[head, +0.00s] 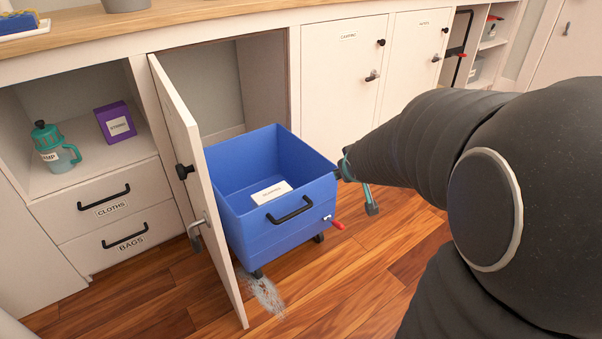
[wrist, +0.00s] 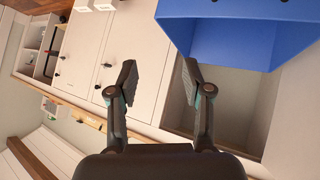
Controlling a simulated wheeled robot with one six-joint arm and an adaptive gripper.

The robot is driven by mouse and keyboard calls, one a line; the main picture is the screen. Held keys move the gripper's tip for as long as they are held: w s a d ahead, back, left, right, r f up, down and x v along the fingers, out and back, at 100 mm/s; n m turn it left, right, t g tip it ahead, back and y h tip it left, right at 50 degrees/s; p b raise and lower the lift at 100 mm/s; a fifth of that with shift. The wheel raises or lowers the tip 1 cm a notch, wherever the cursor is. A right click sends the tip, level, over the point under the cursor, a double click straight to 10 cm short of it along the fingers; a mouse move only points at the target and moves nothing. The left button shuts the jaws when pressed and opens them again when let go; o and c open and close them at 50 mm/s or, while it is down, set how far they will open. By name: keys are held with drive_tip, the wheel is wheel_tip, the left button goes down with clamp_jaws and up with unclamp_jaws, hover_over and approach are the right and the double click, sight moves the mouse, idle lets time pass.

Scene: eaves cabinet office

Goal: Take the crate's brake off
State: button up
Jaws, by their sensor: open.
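The blue crate (head: 280,222) stands on casters on the wood floor, partly out of an open cabinet bay. It has a black handle (head: 290,210) on its front. A small red lever (head: 337,224), which looks like the brake, sticks out low at its front right corner. A white labelled item (head: 271,192) shows inside the crate. My gripper (wrist: 158,82) is open and empty. In the wrist view the crate (wrist: 225,25) is at the top right, and the lever is not visible.
An open cabinet door (head: 190,180) stands along the crate's left side. A pale smear (head: 264,293) lies on the floor before the crate. Closed cabinet doors (head: 343,75) are behind on the right. Drawers (head: 110,215) and a shelf with a teal pump jug (head: 57,157) and purple box (head: 115,122) are left.

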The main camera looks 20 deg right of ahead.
drive_tip(key=w+d+f+n+t, duration=0.1)
drive_tip(key=w+d+f, duration=0.45)
drive_tip(key=f, duration=0.25)
drive_tip(key=t+y+b, duration=0.3)
drive_tip(key=t+y, duration=0.4)
drive_tip(key=y, duration=0.1)
approach(337, 225)
drive_tip(key=shift+m, duration=0.3)
drive_tip(key=x, duration=0.3)
drive_tip(key=f+x, duration=0.1)
drive_tip(key=x, duration=0.7)
drive_tip(key=shift+w+d+f, duration=0.1)
drive_tip(key=shift+d+f, duration=0.05)
drive_tip(key=shift+d, duration=0.25)
drive_tip(key=shift+d, duration=0.1)
clamp_jaws()
